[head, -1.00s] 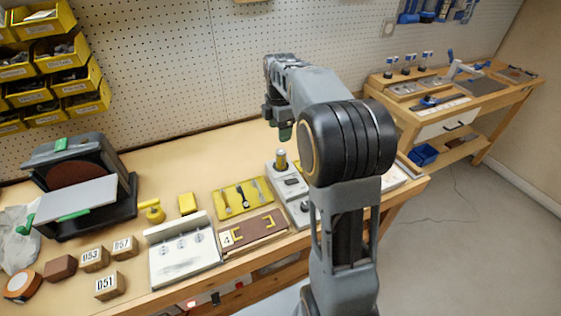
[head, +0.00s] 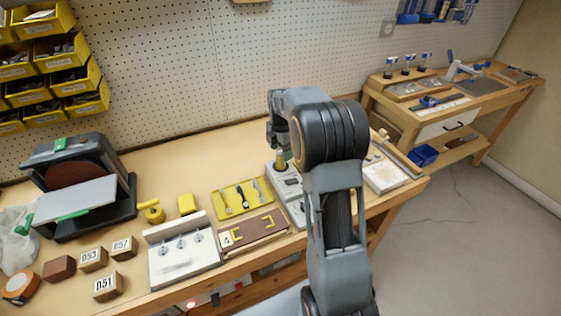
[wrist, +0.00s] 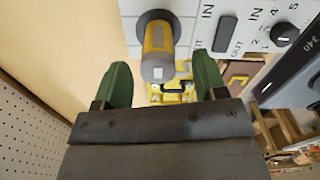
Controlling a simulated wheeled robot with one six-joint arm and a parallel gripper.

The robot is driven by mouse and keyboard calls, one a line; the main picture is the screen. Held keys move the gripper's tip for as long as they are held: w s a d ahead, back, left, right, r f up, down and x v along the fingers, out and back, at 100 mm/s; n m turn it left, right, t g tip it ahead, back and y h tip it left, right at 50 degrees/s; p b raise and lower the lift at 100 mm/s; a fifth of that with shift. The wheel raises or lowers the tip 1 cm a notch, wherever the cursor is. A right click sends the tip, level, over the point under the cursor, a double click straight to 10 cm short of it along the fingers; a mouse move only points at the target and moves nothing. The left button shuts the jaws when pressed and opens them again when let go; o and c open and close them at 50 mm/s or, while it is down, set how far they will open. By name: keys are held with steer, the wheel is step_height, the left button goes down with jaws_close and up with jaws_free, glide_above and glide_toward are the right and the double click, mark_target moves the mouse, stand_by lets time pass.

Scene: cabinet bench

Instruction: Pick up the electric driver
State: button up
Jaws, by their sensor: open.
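The electric driver appears to be the yellow-and-grey cylinder (head: 281,164) standing upright in a round dark socket of a pale grey panel (head: 289,186) in the head view. In the wrist view the driver (wrist: 158,42) shows end-on at the top middle, with its socket behind it. My gripper (wrist: 162,78) is open and empty, its two green fingers spread on either side of the driver's near end, apart from it. In the head view my gripper (head: 279,143) is just above the driver and partly hides its top.
A yellow tool tray (head: 242,199) and a brown board (head: 252,232) lie left of the panel. A white fixture with dials (head: 182,252) stands farther left. The pegboard wall (head: 190,70) rises behind. A pale tray (head: 385,174) lies right of my arm.

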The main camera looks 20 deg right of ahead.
mark_target(281, 164)
steer(key=shift+w+f, duration=0.1)
steer(key=shift+f, duration=1.9)
steer(key=c, duration=1.1)
